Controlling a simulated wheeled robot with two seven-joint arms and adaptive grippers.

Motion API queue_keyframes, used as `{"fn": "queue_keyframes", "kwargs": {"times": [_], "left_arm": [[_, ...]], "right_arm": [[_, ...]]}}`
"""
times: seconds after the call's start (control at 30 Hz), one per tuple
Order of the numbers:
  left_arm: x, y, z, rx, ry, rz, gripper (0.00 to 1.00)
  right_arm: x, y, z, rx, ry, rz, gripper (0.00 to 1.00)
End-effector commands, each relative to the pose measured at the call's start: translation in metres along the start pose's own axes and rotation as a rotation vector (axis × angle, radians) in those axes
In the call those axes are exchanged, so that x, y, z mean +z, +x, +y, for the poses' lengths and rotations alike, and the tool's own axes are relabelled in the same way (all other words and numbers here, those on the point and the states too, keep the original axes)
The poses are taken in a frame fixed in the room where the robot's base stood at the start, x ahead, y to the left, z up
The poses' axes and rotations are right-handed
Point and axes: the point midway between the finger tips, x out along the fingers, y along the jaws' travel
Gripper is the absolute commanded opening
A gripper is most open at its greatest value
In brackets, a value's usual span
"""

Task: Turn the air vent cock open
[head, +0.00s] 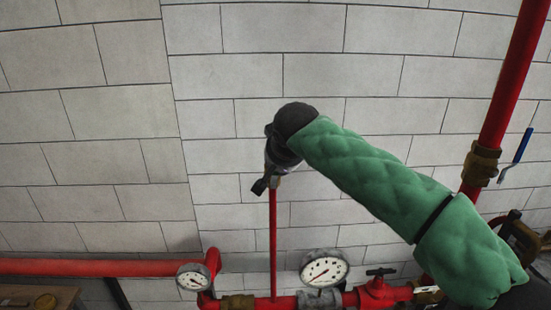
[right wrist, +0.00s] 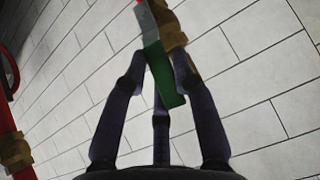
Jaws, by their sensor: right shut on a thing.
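The air vent cock shows in the right wrist view as a brass body (right wrist: 172,28) with a flat green lever handle (right wrist: 162,80). My right gripper (right wrist: 160,62) has its dark fingers on both sides of the green handle and is shut on it. In the head view my right gripper (head: 265,178) is at the top of a thin red vertical pipe (head: 273,235). There the gripper and arm hide most of the cock. I cannot tell the handle's exact angle to the pipe. My left gripper is not in view.
Below are a red horizontal pipe (head: 110,267), two round gauges (head: 325,270) (head: 193,277) and a red valve (head: 378,293). At right, a thick red pipe (head: 512,75) carries a brass valve (head: 481,164) with a blue lever (head: 522,146). Behind is a pale block wall (head: 230,75).

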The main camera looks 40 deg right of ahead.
Motion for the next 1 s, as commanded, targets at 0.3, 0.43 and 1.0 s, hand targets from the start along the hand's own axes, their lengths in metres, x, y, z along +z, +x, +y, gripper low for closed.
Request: {"fn": "queue_keyframes", "kwargs": {"times": [0.3,0.43,1.0], "left_arm": [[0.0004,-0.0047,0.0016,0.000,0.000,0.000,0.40],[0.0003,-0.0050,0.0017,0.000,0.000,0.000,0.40],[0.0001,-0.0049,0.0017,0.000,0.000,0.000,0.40]], "right_arm": [[0.0039,-0.0019,-0.0056,0.068,-0.073,-0.004,0.00],[0.0046,-0.0018,-0.0058,0.077,-0.080,-0.005,0.00],[0.0047,-0.0018,-0.0054,0.078,-0.081,-0.005,0.53]]}}
